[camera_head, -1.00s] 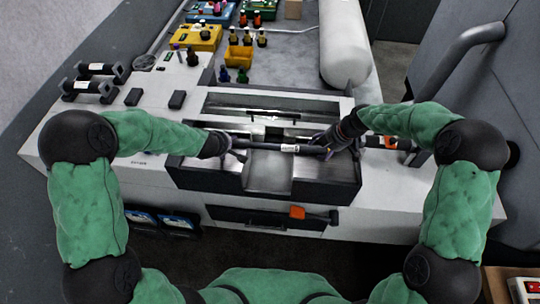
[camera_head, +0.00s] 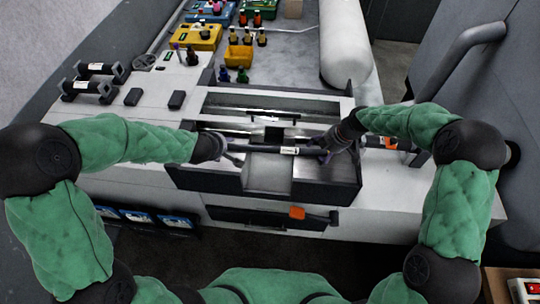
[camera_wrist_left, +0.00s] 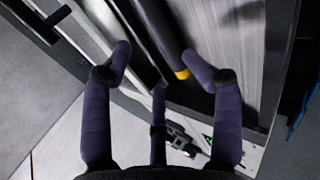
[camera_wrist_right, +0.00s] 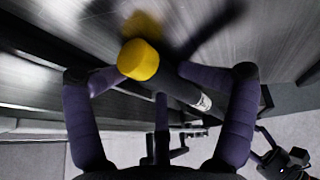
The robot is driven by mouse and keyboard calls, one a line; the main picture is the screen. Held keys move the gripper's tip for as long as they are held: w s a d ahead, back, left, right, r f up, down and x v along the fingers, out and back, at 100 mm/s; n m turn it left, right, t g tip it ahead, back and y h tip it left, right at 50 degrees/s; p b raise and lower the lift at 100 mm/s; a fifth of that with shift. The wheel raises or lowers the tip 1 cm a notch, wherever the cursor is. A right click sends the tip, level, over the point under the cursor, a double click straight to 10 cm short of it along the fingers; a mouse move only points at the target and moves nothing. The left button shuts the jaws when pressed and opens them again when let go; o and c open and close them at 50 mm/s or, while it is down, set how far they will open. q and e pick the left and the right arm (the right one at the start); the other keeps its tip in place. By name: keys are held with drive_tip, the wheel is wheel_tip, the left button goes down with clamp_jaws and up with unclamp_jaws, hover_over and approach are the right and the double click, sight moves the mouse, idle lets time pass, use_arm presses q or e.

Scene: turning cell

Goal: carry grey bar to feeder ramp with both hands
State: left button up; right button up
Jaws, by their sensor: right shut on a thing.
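The grey bar (camera_head: 275,149) is dark, with a white label and yellow end caps. It lies crosswise over the recessed feeder ramp (camera_head: 266,177) in the machine top; I cannot tell whether it touches the ramp. My right gripper (camera_head: 328,150) is shut on the bar near its right end; the right wrist view shows the yellow cap (camera_wrist_right: 138,60) sticking out past the fingers. My left gripper (camera_head: 233,153) is at the bar's left end. In the left wrist view its fingers (camera_wrist_left: 158,72) are spread, with the other yellow cap (camera_wrist_left: 183,74) by the right finger.
A yellow bin (camera_head: 239,56) and several small bottles stand at the back. A white cylinder (camera_head: 345,45) lies at the back right. An orange-marked handle (camera_head: 297,213) is on the front.

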use_arm(q)
drive_tip(key=shift+s+r, duration=0.25)
drive_tip(key=shift+r, duration=0.35)
use_arm(e)
drive_tip(key=shift+r, duration=0.15)
drive_tip(key=shift+d+r, duration=0.2)
drive_tip(key=shift+r, duration=0.15)
drive_tip(key=shift+v, duration=3.45)
